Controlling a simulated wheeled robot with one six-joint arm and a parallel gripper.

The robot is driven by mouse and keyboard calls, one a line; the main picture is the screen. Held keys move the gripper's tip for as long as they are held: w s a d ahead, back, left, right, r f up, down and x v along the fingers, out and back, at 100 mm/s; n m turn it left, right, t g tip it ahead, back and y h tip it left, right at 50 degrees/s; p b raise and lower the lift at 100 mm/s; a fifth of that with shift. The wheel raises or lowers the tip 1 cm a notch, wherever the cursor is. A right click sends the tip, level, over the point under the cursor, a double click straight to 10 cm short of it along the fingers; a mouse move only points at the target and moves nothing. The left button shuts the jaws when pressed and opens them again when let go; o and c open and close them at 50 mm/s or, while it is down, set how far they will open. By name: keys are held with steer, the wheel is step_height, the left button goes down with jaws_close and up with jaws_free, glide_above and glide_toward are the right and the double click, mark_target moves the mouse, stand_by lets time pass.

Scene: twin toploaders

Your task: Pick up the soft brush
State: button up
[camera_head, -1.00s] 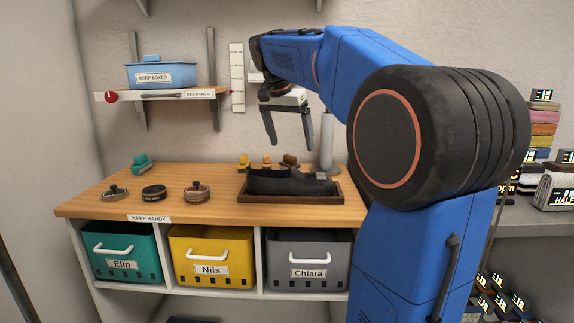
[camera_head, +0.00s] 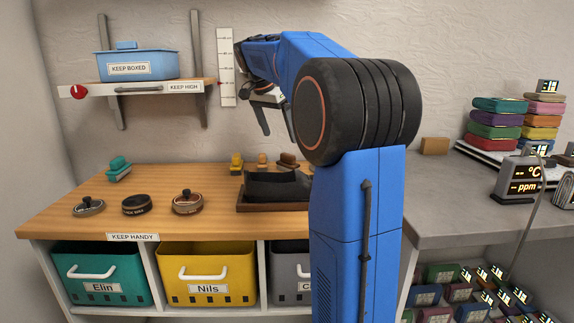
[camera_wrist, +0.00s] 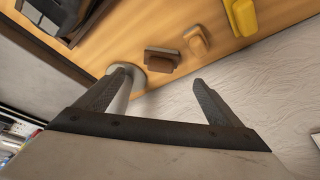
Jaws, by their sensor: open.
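Several brush-like blocks with handles sit on the wooden bench (camera_head: 60,208): a teal one (camera_head: 118,168) at the back left, and a yellow one (camera_head: 236,163), a tan one (camera_head: 262,161) and a brown one (camera_head: 288,160) in a row at the back. I cannot tell which is the soft brush. The wrist view also shows the yellow one (camera_wrist: 245,17), tan one (camera_wrist: 197,42) and brown one (camera_wrist: 162,60). My gripper (camera_head: 277,125) is open and empty above the bench's back; its fingers (camera_wrist: 160,82) point toward the row, apart from it.
A dark tray (camera_head: 272,207) holds a dark curved object. A shelf (camera_head: 185,87) carries a blue box (camera_head: 138,64). Bins (camera_head: 205,277) are below. A grey counter (camera_head: 440,185) with stacked coloured blocks (camera_head: 495,125) lies right.

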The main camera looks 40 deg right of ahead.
mark_target(288, 154)
steer(key=x, duration=0.6)
steer(key=shift+d+f, duration=0.1)
steer(key=shift+d+x, duration=0.25)
steer(key=shift+x, duration=2.35)
steer(key=shift+w, duration=0.15)
steer(key=shift+c, duration=0.3)
steer(key=c, duration=1.2)
steer(key=shift+r, duration=0.25)
step_height(288, 154, up, 11)
steer(key=s+a, duration=1.2)
steer(key=s, duration=0.4)
